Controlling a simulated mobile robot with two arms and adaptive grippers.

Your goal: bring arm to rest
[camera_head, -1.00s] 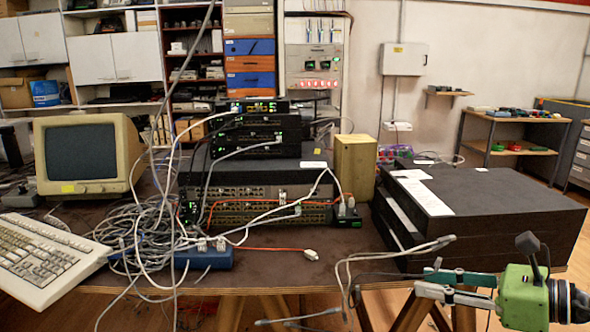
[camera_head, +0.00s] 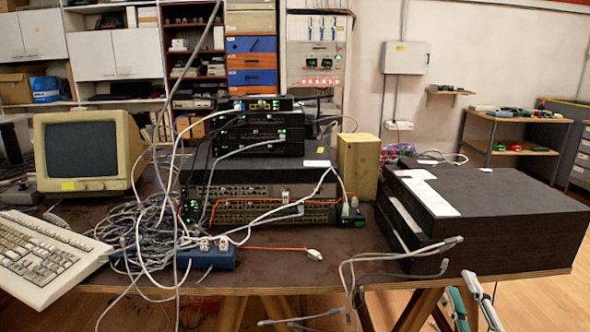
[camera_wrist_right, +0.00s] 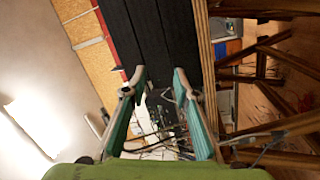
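My right gripper (camera_head: 463,284) shows at the bottom edge of the head view, in front of and below the table's front edge. Only its green-padded fingers show, pointing up; the rest is cut off by the frame. In the right wrist view, the two fingers of my right gripper (camera_wrist_right: 160,76) stand apart with nothing held between them. My left gripper is in neither view.
The table (camera_head: 290,277) holds a black case (camera_head: 520,205) at right, stacked network devices (camera_head: 262,135), tangled cables, a monitor (camera_head: 82,150) and a keyboard (camera_head: 45,255). Grey cables (camera_head: 347,280) hang over the front edge near my right gripper. Floor at lower right is clear.

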